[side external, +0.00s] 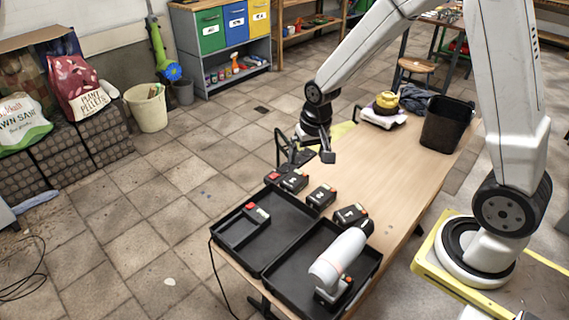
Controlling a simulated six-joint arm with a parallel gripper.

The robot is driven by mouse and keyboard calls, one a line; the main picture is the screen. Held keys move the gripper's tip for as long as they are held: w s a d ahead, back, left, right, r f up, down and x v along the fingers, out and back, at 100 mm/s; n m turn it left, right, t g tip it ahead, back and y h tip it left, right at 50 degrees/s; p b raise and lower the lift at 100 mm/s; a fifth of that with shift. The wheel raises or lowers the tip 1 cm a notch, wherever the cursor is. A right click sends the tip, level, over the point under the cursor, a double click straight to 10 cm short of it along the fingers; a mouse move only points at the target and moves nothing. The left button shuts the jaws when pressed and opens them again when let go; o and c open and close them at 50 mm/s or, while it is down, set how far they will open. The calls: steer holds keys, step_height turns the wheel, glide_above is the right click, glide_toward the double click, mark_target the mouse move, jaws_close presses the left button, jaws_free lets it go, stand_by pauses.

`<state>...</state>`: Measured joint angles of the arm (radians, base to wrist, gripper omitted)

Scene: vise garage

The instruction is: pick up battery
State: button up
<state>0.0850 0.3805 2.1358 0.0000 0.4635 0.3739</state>
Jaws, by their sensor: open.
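Several black batteries with red parts are in view. One battery (293,181) sits near the table's left edge, beside the back rim of the open case. A second battery (321,196) and a third battery (351,215) lie on the wood to its right, with white marks on top. Another battery (258,213) is in the left half of the black case (232,243). My gripper (306,159) is open and empty, pointing down above and slightly behind the first battery. It looks apart from all of them; the exact gap cannot be told.
A white drill (338,256) lies in the case's right half. A black bin (447,124), a yellow object (386,102) and a folded cloth (380,117) stand at the table's far end. The middle of the wooden table (400,180) is clear.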

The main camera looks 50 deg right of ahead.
steer(key=w+d+f+m, duration=0.5)
steer(key=w+f+m, duration=0.15)
steer(key=w, duration=0.25)
steer(key=m+g, duration=0.2)
steer(key=m, duration=0.3)
glide_above(295, 178)
steer(key=f, duration=1.2)
steer(key=shift+a, duration=0.4)
steer(key=shift+d+f+m, duration=0.2)
steer(key=shift+f+m, duration=0.15)
steer(key=shift+f, duration=0.05)
steer(key=shift+f, duration=1.25)
steer(key=shift+f, duration=0.1)
steer(key=shift+f, duration=2.5)
